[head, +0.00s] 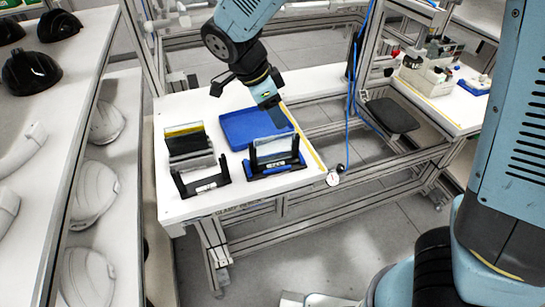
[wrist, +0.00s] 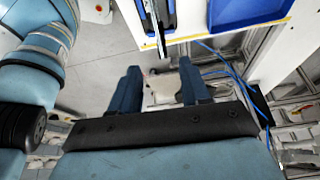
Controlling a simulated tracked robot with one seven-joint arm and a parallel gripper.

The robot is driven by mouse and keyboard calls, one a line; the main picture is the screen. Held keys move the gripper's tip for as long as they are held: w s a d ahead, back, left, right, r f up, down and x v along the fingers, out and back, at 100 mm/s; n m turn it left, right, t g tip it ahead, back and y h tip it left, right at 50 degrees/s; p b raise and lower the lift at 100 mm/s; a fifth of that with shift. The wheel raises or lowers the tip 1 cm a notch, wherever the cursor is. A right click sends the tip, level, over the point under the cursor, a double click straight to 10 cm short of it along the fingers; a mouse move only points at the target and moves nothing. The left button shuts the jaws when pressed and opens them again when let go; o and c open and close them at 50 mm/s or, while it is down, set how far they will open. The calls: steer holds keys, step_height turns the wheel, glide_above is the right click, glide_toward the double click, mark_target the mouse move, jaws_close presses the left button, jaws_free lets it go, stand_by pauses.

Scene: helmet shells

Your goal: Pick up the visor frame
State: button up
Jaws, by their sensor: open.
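Two black U-shaped frames stand on the white table in the head view; I cannot tell for sure which is the visor frame. The right one (head: 257,162) has a blue base and a clear pane between its posts. The left one (head: 203,183) is black with a pale label and stands beside it. My gripper (head: 273,108) is above the blue tray, behind the right frame, and one finger hides the other. In the wrist view my gripper (wrist: 158,88) is open and empty, fingers apart. A black upright part (wrist: 153,15) shows beyond the fingers at the top.
The blue tray (head: 235,138) looks empty and lies behind the right frame. Upright panels (head: 184,142), one with a yellow top, stand on the table's left. The white table (head: 225,205) has clear room at its front. Shelves with helmet shells (head: 92,195) stand at left.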

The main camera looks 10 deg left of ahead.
glide_above(294, 146)
steer(key=a, duration=0.2)
steer(key=f, duration=0.6)
steer(key=shift+s+a+f, duration=0.1)
steer(key=shift+s+f, duration=0.15)
steer(key=shift+x, duration=2.65)
steer(key=shift+a, duration=0.1)
steer(key=shift+c, duration=0.2)
jaws_close()
